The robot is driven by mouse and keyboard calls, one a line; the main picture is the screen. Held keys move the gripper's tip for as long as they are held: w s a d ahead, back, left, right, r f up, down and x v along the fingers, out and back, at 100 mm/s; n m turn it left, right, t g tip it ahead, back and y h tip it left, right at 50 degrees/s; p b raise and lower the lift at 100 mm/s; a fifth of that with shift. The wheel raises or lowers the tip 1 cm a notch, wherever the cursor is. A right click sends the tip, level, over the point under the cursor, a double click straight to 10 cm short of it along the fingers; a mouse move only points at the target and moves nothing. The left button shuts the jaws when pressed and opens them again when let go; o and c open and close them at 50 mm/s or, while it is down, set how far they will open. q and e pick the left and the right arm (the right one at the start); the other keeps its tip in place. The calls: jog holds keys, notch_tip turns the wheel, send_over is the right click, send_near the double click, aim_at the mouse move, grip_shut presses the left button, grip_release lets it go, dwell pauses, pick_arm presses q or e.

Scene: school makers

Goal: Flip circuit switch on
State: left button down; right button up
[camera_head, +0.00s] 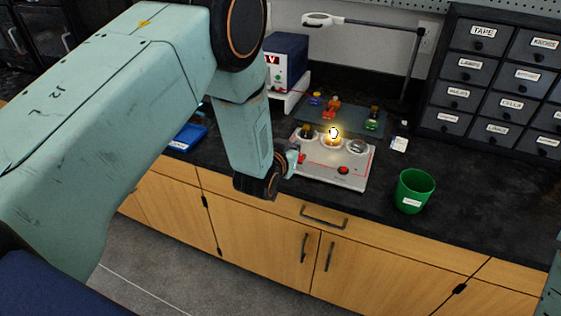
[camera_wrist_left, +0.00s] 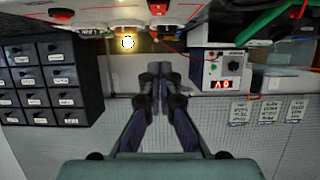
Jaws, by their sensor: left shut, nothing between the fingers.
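The circuit board (camera_head: 325,177) is a pale panel on the dark counter, with red lines and several round holders on it. A bulb (camera_head: 333,134) in the middle holder glows yellow; it also shows bright in the left wrist view (camera_wrist_left: 128,42). A red part (camera_head: 343,170) sits near the board's front edge. Another small red part (camera_head: 301,158) is by the board's left side, partly beside my gripper; I cannot tell the lever's position. My left gripper (camera_head: 297,151) is at the board's left edge, shut and empty; its fingers (camera_wrist_left: 164,78) meet in the left wrist view. Contact is unclear.
A power supply (camera_head: 286,62) with a red display stands behind left. Coloured bulbs lie on a dark mat (camera_head: 345,116) behind the board. A green cup (camera_head: 414,191) stands right, a blue tray (camera_head: 187,138) left, and labelled drawers (camera_head: 490,75) at the back right.

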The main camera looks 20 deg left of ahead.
pick_arm(q)
jog(key=s, duration=0.8)
jog(key=shift+a+r, duration=0.15)
jog(key=shift+s, duration=0.2)
jog(key=s+a+f+g+b, duration=0.1)
jog(key=s+f+g, duration=0.3)
jog(key=s+f, duration=0.3)
jog(key=s+a+f+g+b, duration=0.1)
jog(key=s+f+g, duration=0.4)
jog(key=s, duration=1.2)
jog(key=s+a+f+g+b, duration=0.1)
jog(key=s+f+g, duration=0.3)
jog(key=s+f, duration=0.4)
jog(key=s+b, duration=0.1)
jog(key=s, duration=0.3)
jog(key=shift+s+f+n+g, duration=0.3)
jog(key=shift+f+n+g, duration=0.1)
